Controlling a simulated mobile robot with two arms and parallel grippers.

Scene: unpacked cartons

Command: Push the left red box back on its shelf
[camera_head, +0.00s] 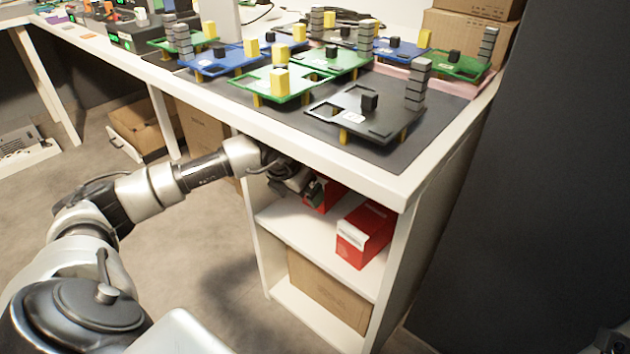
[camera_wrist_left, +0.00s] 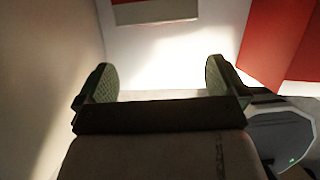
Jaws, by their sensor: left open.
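The left red box (camera_head: 331,194) is on the upper shelf under the worktop, partly hidden by my left gripper (camera_head: 309,190) and the table edge. My left gripper reaches into the shelf opening, close to this box. I cannot tell whether they touch. In the left wrist view my gripper (camera_wrist_left: 158,80) is open, with nothing between its fingers.
A second red box (camera_head: 365,234) with a white label stands on the same shelf (camera_head: 290,222), to the right. A cardboard box (camera_head: 328,288) is on the shelf below. The worktop (camera_head: 240,118) above carries several trays, and its edge overhangs my left wrist.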

